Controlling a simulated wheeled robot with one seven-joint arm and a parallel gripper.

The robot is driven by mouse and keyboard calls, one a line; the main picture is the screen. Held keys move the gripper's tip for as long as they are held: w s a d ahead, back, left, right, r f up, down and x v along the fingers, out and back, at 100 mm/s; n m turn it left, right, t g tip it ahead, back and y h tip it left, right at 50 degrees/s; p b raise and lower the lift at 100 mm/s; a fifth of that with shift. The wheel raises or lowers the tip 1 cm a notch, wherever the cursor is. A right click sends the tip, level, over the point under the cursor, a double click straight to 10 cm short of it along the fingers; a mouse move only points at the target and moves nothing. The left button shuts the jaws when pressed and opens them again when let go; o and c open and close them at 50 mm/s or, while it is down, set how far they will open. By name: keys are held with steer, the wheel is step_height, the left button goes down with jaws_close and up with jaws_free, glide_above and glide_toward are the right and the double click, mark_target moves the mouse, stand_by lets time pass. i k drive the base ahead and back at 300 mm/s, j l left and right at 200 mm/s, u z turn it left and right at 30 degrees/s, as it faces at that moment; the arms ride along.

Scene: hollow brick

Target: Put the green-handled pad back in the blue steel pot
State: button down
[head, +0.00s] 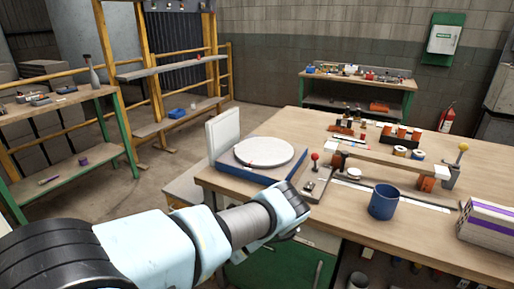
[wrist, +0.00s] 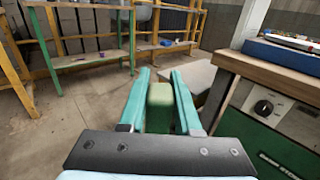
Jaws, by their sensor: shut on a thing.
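My gripper (wrist: 162,76) is shut on the green-handled pad (wrist: 160,107) in the wrist view. Only a green block between the two teal fingers shows; the pad's face is hidden. In the head view my gripper (head: 293,222) is beside the near left edge of the workbench, and the held pad cannot be made out. The blue steel pot (head: 384,203) stands upright on the workbench, to the right of my gripper and apart from it. Its inside is mostly hidden.
The wooden workbench (head: 465,180) carries a round plate on a blue base (head: 264,155), a red-knobbed device (head: 316,180), a raised rail (head: 385,160) and a white-purple box (head: 488,222). Green-legged shelving (head: 60,100) stands at left, with open floor between.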

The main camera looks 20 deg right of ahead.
mark_target(381, 211)
steer(key=i+j, duration=0.3)
steer(key=i+j+z, duration=0.2)
steer(key=z, duration=0.25)
steer(key=i+j+z, duration=0.1)
steer(key=j+z, duration=0.3)
steer(key=z, duration=0.55)
